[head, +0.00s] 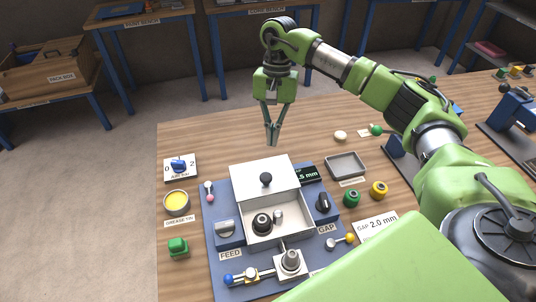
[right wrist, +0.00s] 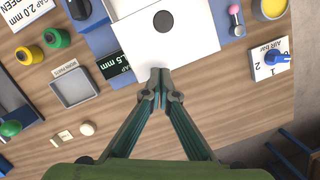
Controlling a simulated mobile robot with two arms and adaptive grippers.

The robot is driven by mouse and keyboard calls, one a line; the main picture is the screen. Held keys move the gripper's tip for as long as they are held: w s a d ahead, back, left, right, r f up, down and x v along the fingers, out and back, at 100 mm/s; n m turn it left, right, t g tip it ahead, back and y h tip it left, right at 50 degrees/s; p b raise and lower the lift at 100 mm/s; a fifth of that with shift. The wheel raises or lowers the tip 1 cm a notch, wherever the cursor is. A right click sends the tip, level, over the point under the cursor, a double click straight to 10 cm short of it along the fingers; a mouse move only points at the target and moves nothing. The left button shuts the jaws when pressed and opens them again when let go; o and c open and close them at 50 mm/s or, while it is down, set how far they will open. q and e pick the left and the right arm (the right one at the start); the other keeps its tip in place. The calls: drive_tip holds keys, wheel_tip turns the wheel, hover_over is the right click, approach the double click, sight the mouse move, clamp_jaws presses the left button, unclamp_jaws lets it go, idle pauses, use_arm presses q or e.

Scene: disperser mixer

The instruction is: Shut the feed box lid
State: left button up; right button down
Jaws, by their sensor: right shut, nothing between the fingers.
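The feed box (head: 305,232) is a white open-topped box on a blue base plate. Its white lid (head: 247,177) with a black knob (head: 266,179) is at the box's rear and leaves the front part uncovered. Inside show a dark round part and a small metal part. The lid (right wrist: 190,38) and its knob (right wrist: 163,20) also show in the right wrist view. My right gripper (head: 272,142) points down behind the lid, shut and empty. In the right wrist view its fingertips (right wrist: 160,84) overlap the lid's edge; contact is unclear. My left gripper is not in view.
On the blue plate are a feed knob (head: 228,230), a gap knob (head: 323,202) and a gap display (head: 308,175). A grey tray (head: 347,165), green and yellow rings and a grease tin (head: 177,203) stand around it. The wooden table behind the lid is clear.

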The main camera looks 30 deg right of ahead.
sight(268, 160)
drive_tip(key=p+x, duration=0.1)
drive_tip(key=x, duration=0.2)
drive_tip(key=shift+f, duration=0.4)
drive_tip(key=shift+s+a+f+p, duration=0.25)
drive_tip(key=shift+s+a+p, duration=0.85)
drive_tip(key=shift+s+p, duration=0.1)
drive_tip(key=shift+s+a+f, duration=0.1)
drive_tip(key=shift+s+a, duration=0.15)
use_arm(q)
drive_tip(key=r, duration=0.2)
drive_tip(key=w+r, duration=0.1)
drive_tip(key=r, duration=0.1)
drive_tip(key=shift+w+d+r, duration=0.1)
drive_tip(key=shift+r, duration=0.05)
use_arm(e)
drive_tip(key=shift+f, duration=0.1)
drive_tip(key=shift+w, duration=0.1)
